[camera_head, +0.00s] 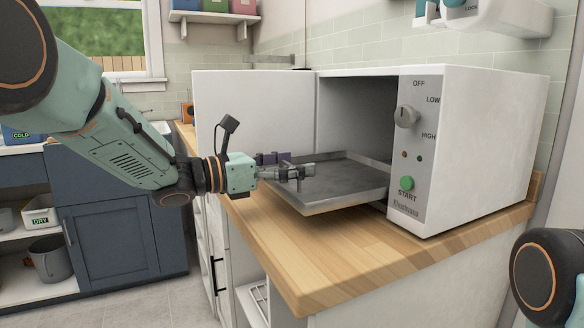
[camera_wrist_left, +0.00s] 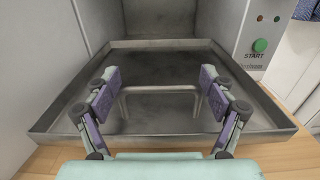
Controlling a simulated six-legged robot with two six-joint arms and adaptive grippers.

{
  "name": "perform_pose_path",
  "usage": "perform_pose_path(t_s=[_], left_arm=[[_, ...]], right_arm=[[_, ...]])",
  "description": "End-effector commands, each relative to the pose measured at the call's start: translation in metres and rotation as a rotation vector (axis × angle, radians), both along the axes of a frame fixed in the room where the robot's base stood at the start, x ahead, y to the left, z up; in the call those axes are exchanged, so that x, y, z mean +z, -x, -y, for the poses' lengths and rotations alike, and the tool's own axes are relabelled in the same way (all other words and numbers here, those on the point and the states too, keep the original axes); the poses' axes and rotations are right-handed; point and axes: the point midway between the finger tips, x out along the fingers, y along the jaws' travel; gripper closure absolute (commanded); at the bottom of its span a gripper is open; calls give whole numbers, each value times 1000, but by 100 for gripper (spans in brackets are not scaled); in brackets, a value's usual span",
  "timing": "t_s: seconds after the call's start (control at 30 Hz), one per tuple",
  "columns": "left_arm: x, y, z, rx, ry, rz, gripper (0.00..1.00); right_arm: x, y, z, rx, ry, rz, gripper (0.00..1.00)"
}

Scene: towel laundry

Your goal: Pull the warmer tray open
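The white warmer (camera_head: 465,150) stands on the wooden counter with its door (camera_head: 255,105) swung open to the left. Its grey metal tray (camera_head: 345,183) sticks out of the opening over the counter; it also shows in the left wrist view (camera_wrist_left: 75,115), empty. My left gripper (camera_head: 290,173) is above the tray's front left part. In the left wrist view its two purple-padded fingers (camera_wrist_left: 155,92) are spread wide. A thin pale bar (camera_wrist_left: 160,88), looking like a handle, shows between them, with a gap on each side. My right gripper is out of view.
The wooden counter (camera_head: 335,258) is clear in front of the warmer. The knob (camera_head: 405,116) and green START button (camera_head: 407,183) are on its right panel. A blue cabinet (camera_head: 115,235) stands at the left, with open floor beside it.

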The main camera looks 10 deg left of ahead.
Motion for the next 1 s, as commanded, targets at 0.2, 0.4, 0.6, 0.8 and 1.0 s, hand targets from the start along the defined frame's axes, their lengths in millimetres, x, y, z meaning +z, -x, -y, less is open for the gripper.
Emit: perform_pose_path(t_s=[0.2, 0.4, 0.6, 0.8, 1.0], left_arm=[[-2, 1, 0, 1, -2, -5, 12], [-3, 3, -5, 2, -2, -6, 12], [-2, 20, -30, 4, 3, -6, 12], [-2, 40, -60, 4, 2, -5, 12], [-2, 56, -84, 3, 1, -4, 12]], right_arm=[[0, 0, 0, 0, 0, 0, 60], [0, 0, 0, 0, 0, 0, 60], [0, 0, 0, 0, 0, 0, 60], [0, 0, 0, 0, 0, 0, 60], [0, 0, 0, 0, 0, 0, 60]])
